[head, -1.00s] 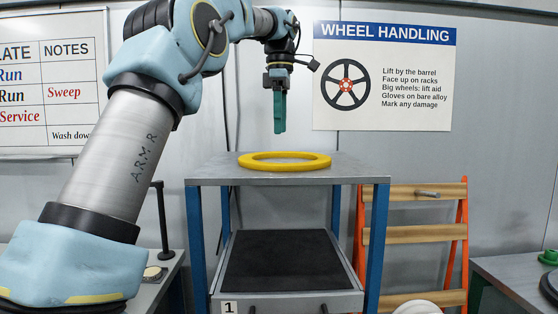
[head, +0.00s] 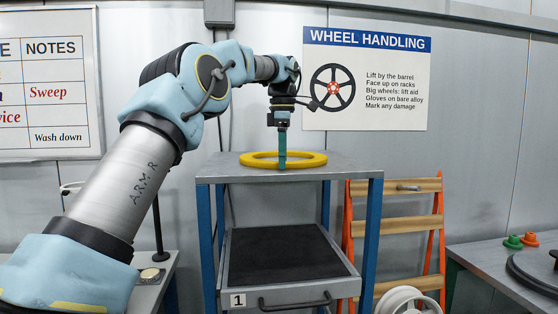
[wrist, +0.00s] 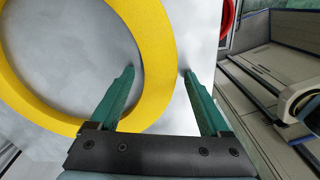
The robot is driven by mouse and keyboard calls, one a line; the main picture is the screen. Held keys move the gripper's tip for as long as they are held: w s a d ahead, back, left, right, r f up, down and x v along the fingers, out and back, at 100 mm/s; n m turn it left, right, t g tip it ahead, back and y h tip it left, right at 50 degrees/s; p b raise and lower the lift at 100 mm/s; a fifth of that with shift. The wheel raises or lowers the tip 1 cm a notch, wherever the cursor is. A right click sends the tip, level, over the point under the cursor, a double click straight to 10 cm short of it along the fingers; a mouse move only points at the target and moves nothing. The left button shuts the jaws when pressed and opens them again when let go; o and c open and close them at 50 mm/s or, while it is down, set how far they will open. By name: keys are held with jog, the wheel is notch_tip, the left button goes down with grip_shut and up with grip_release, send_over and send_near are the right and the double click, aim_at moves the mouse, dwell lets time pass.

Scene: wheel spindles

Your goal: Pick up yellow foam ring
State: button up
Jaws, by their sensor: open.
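The yellow foam ring (head: 300,163) lies flat on the grey top of a blue-legged stand (head: 350,172). In the wrist view the ring (wrist: 160,62) fills the left half. My gripper (head: 282,166) points down at the ring in the head view. In the wrist view my gripper (wrist: 158,72) is open, its green fingers on either side of the ring's right band. The left fingertip is over the ring's hole, the right one outside the ring. I cannot tell whether the fingers touch the ring or the stand top.
Below the stand top is a dark-matted drawer (head: 275,257) marked 1. An orange rack with wooden slats (head: 400,223) stands to the right. A bench (head: 480,262) at the far right holds small green and orange parts and a dark wheel.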

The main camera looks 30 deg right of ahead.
grip_shut()
dwell(0.5)
jog(key=shift+r, duration=0.1)
